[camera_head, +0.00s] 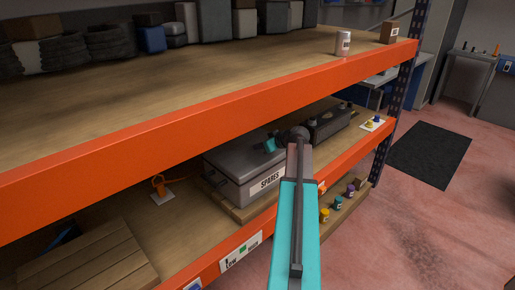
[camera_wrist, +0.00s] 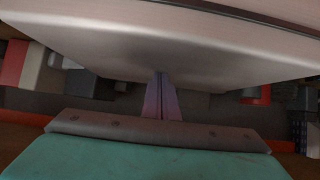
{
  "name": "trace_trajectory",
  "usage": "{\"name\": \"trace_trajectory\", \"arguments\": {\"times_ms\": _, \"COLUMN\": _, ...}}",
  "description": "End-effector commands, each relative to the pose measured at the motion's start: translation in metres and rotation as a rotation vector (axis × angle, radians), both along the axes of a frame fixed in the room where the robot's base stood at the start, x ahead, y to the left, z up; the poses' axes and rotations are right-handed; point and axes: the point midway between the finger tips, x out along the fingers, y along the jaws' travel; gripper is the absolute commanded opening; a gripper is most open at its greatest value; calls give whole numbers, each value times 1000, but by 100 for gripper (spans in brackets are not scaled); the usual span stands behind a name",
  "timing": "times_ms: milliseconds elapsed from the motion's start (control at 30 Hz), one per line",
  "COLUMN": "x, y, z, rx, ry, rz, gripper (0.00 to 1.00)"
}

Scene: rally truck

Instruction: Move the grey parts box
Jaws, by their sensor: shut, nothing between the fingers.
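The grey parts box (camera_head: 240,170), with a white label reading SPARES, sits on the lower shelf behind the orange front beam. In the head view my arm crosses in front of its right end. A small teal part of my wrist or gripper (camera_head: 270,146) shows at the box's right end, but its fingertips cannot be made out there. In the wrist view my gripper (camera_wrist: 160,78) is shut and empty. Its fingertips are at the lower edge of a large pale surface that fills the top of that view. I cannot tell whether they touch it.
The orange beam (camera_head: 230,110) of the upper shelf hangs above the box. A dark case (camera_head: 330,122) stands to its right. A wooden crate (camera_head: 88,262) is at lower left, and an orange item (camera_head: 158,184) lies left of the box. Floor with a black mat (camera_head: 430,153) is clear.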

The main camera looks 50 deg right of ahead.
Motion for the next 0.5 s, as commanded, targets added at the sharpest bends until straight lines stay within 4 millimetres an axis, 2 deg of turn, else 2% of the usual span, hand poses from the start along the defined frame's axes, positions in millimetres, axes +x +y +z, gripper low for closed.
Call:
{"name": "trace_trajectory", "arguments": {"times_ms": 33, "x": -3, "y": 3, "z": -11, "rx": 6, "ry": 20, "rz": 7, "gripper": 0}}
{"name": "trace_trajectory", "arguments": {"times_ms": 167, "x": -9, "y": 3, "z": -13, "rx": 6, "ry": 20, "rz": 5, "gripper": 0}}
{"name": "trace_trajectory", "arguments": {"times_ms": 500, "x": -40, "y": 4, "z": -15, "rx": 6, "ry": 19, "rz": 3, "gripper": 0}}
